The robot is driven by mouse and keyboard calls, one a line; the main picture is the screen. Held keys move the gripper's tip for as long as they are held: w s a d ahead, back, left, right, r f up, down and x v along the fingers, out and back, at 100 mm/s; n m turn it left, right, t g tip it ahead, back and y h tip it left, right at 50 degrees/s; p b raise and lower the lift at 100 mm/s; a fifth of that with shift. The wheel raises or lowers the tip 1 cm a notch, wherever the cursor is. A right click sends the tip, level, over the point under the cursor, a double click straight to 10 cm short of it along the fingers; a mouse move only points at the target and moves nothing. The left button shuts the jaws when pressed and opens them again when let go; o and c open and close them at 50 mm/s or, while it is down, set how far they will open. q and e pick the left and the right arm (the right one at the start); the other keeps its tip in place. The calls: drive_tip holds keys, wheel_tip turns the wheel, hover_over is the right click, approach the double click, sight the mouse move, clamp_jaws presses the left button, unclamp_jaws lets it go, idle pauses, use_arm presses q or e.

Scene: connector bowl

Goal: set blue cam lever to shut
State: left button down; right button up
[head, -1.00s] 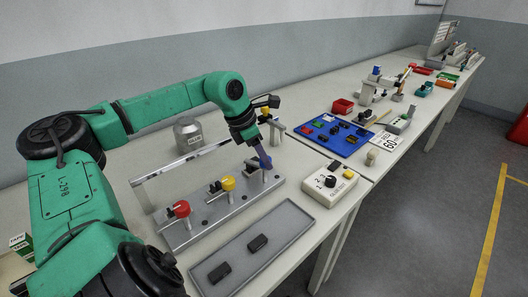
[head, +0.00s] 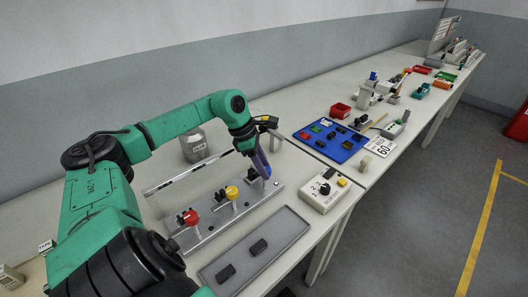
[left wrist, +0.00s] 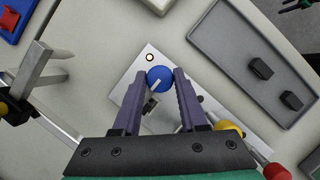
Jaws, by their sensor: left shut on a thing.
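The blue cam lever's round knob (left wrist: 159,77) sits between the two purple fingers of my left gripper (left wrist: 158,74) in the left wrist view. The gripper is shut on it. In the head view my left gripper (head: 266,174) reaches down onto the far right end of the grey lever plate (head: 212,236), and its fingers mostly hide the blue lever. The yellow-knobbed lever (head: 232,192) and the red-knobbed lever (head: 190,217) stand on the same plate, nearer to me. My right gripper does not show.
A grey tray (head: 284,221) with two black connectors lies in front of the plate. A white box with a dial (head: 317,197) stands to the right. A blue tray (head: 318,151) lies behind it. A grey weight (head: 193,146) and a rail stand behind the plate.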

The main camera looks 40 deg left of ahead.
use_arm(q)
drive_tip(key=shift+c, duration=2.2)
unclamp_jaws()
drive_tip(key=shift+a, duration=0.1)
drive_tip(key=b+v, duration=0.3)
drive_tip(key=v, duration=1.1)
drive_tip(key=shift+r, duration=0.3)
drive_tip(key=shift+s, duration=0.1)
